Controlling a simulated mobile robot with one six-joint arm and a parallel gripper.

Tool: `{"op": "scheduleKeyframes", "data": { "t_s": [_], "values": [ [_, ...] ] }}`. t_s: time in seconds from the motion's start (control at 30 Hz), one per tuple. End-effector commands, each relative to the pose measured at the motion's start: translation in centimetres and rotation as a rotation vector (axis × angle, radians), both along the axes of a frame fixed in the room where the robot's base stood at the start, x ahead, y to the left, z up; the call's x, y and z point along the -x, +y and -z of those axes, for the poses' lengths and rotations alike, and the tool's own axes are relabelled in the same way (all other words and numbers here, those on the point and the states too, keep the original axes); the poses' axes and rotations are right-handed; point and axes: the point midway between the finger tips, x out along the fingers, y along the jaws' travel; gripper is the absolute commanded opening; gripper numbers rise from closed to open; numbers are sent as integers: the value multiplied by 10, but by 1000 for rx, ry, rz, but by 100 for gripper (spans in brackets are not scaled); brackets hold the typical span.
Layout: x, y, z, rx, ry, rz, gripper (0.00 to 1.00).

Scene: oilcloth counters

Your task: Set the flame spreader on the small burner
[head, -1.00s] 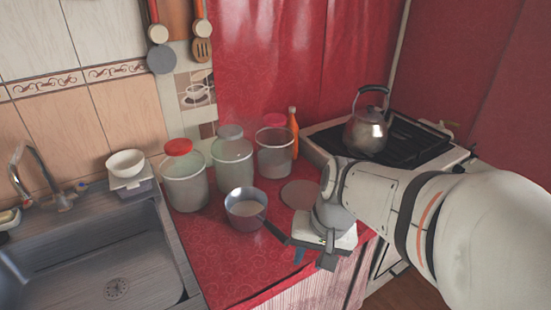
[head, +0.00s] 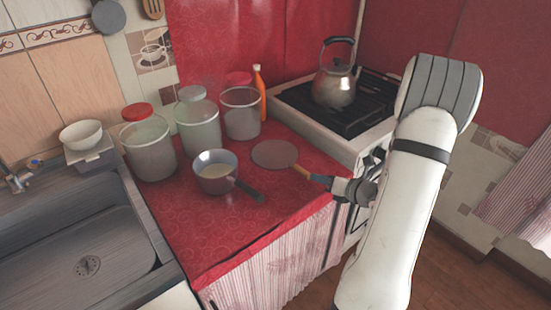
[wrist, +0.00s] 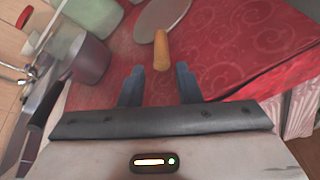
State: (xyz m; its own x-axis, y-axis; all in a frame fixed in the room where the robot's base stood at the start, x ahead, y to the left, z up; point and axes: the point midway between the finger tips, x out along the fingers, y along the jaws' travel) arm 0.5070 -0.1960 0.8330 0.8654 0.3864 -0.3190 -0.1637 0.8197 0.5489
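The flame spreader is a flat grey disc (head: 275,154) with a wooden handle (head: 301,171), lying on the red oilcloth. In the wrist view its disc (wrist: 163,18) is partly cut off by the top edge. My gripper (head: 320,180) is at the counter's right edge, by the handle's end. In the wrist view my gripper (wrist: 159,70) is open, with the handle's tip about level with the fingertips, between them in the picture; no grip shows. The stove (head: 362,143) stands behind, with a kettle (head: 334,88) on its dark grate (head: 362,120). The small burner cannot be made out.
A saucepan (head: 214,172) stands left of the spreader, its dark handle pointing towards the counter's front. Several clear canisters (head: 148,152) and an orange bottle (head: 259,93) stand behind. A sink (head: 85,260) is at left. The front of the counter is clear.

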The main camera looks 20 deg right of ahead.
Motion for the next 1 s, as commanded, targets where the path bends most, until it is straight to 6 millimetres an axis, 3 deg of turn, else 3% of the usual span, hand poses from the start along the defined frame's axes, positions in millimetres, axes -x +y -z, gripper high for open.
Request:
{"op": "scheduleKeyframes", "data": {
  "t_s": [0.5,0.83,1.0],
  "values": [
    [-59,24,21,0,1,-1,31],
    [-64,26,24,0,1,2,30],
    [-64,26,24,0,1,2,16]
  ]
}}
